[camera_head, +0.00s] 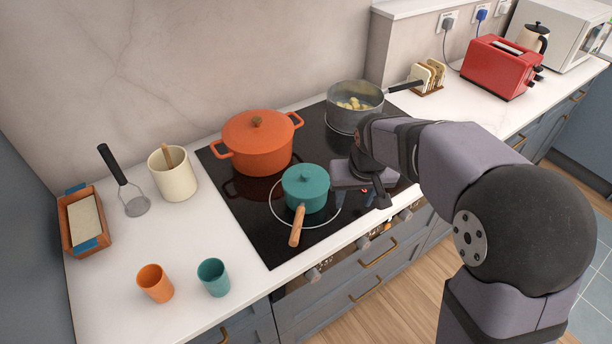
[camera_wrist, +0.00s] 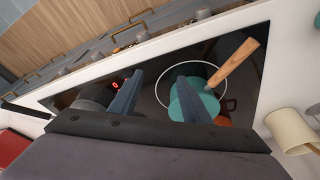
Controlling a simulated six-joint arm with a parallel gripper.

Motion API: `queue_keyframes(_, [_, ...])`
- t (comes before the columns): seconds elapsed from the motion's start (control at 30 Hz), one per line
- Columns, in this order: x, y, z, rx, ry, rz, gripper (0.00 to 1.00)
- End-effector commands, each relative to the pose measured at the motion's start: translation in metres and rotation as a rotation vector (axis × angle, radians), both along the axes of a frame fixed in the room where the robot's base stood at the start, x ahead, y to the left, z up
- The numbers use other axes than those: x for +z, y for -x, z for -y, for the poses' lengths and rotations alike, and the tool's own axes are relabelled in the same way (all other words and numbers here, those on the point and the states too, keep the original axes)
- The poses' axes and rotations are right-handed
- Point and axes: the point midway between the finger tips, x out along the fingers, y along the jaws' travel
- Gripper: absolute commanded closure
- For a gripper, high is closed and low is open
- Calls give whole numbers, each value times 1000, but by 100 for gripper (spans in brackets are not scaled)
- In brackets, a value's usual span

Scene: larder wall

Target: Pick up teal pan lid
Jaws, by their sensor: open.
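The teal pan lid (camera_head: 306,178) sits on a small teal saucepan (camera_head: 306,202) on the black hob, inside a pale ring. The lid has a small teal knob, and the pan's wooden handle (camera_head: 297,226) points towards the front edge. My gripper (camera_head: 362,190) is open and empty, just right of the pan and apart from it. In the wrist view, my two fingers (camera_wrist: 158,78) stand apart over bare hob. The lid (camera_wrist: 207,100) shows there behind the right finger, which hides part of it; the handle (camera_wrist: 238,62) is clear.
An orange pot (camera_head: 257,145) stands behind and left of the teal pan. A grey saucepan (camera_head: 354,108) with yellow pieces stands at the back right, near my arm. An orange cup (camera_head: 155,283) and a teal cup (camera_head: 213,277) stand at the front left.

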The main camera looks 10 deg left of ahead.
Motion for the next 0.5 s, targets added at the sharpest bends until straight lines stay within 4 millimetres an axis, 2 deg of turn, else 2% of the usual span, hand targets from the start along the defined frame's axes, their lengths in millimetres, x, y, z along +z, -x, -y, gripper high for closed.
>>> queue_keyframes(0.03, [11,-15,-24,33,-8,25,57])
queue_keyframes(0.2, [31,-48,-83,98,-35,94,57])
queue_keyframes(0.33, [40,-59,-109,124,-51,123,57])
queue_keyframes(0.5, [43,-63,-121,134,-58,135,57])
